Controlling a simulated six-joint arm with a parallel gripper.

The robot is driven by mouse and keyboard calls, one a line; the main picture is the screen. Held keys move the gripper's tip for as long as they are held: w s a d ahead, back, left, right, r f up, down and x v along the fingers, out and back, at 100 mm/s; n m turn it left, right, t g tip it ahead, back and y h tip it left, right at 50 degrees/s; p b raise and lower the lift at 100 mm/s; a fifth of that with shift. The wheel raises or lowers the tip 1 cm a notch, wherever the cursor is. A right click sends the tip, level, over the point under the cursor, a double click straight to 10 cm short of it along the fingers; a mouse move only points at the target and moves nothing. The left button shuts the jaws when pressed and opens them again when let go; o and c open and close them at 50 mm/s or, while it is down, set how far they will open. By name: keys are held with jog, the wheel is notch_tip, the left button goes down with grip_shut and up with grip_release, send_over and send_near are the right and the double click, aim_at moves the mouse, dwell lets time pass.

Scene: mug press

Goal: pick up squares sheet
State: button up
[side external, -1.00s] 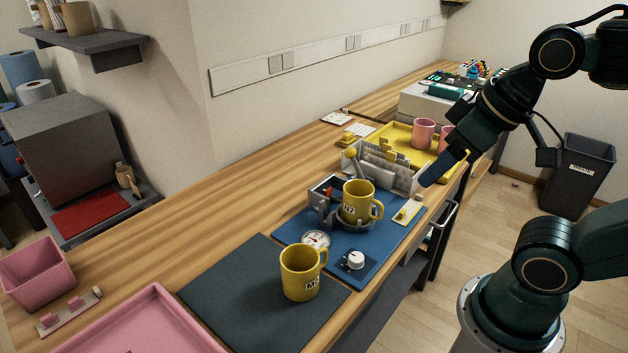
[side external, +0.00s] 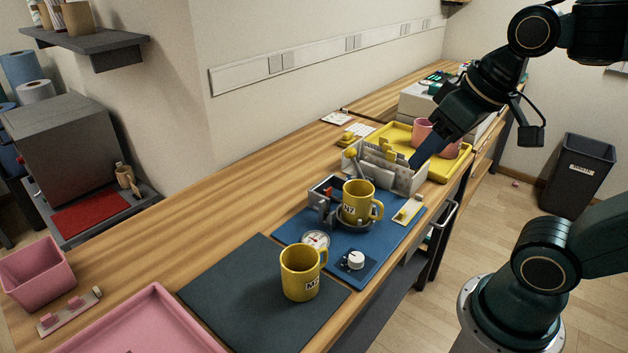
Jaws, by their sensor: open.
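A light rack (side external: 408,184) stands behind the blue press base and holds several upright sheets (side external: 383,160) with yellow tabs. The patterns on the sheets are too small to read, so I cannot tell which one is the squares sheet. My gripper (side external: 419,160) is at the right end of the rack, pointing down and to the left. Its dark blue fingers are over or just beside the rack and partly hide its right end. The jaws are open, and nothing shows between them.
A yellow mug sits in the press on a blue base (side external: 290,230); another yellow mug (side external: 300,272) stands on the dark mat (side external: 225,290). A yellow tray (side external: 398,130) with pink mugs (side external: 421,131) lies behind the rack.

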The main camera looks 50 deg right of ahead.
jog(key=w+d+r+m+g, duration=0.1)
jog(key=w+d+r+m, duration=0.3)
jog(key=w, duration=0.4)
jog(key=m+g, duration=0.4)
jog(key=m, duration=0.9)
send_over(391, 153)
jog(key=shift+w+d+f, duration=0.1)
jog(key=shift+f, duration=5.55)
jog(key=shift+w+d+f, duration=0.1)
jog(key=shift+f, duration=5.55)
jog(key=shift+f, duration=0.1)
jog(key=shift+s+a+f, duration=0.1)
jog(key=shift+f, duration=1.15)
jog(key=shift+s+f, duration=0.1)
jog(key=shift+f, duration=1.15)
